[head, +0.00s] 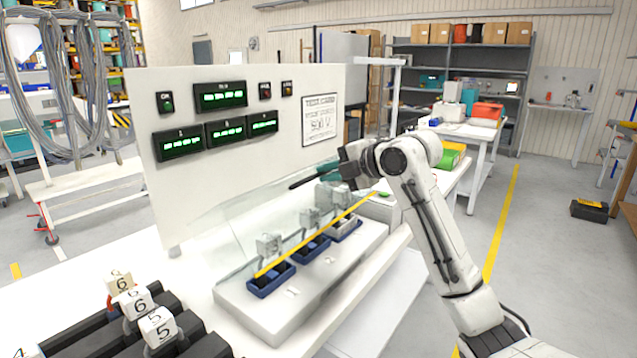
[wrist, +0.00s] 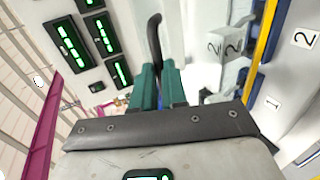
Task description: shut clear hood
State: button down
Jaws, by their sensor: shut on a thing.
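The clear hood (head: 235,230) is a see-through pane in front of the white upright panel, rising behind the row of blue trays. Its outline is faint, and its exact angle is hard to tell. A black bar-like handle (head: 303,183) stands out beside the pane; it also shows in the wrist view (wrist: 154,35). My gripper (head: 325,173) reaches in from the right, its teal fingers (wrist: 158,85) shut on the handle. Part of the handle is hidden between the fingers. A yellow strip (head: 315,235) runs along the trays; whether it belongs to the hood is unclear.
Blue trays (head: 270,285) with grey numbered blocks (head: 268,246) stand on a white base (head: 290,318). The upright panel (head: 270,150) carries green displays. Numbered cubes (head: 158,324) sit on black rails at the front left.

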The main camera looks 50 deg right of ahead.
jog(key=s+f+t+b, duration=0.4)
jog(key=s+f+b, duration=0.2)
jog(key=b, duration=0.5)
jog(key=shift+s+f, duration=0.15)
jog(key=shift+s, duration=0.35)
jog(key=c, duration=1.2)
grip_release()
jog(key=shift+o, duration=0.2)
jog(key=s, duration=1)
jog(key=shift+s+d, duration=0.25)
jog(key=shift+s, duration=0.15)
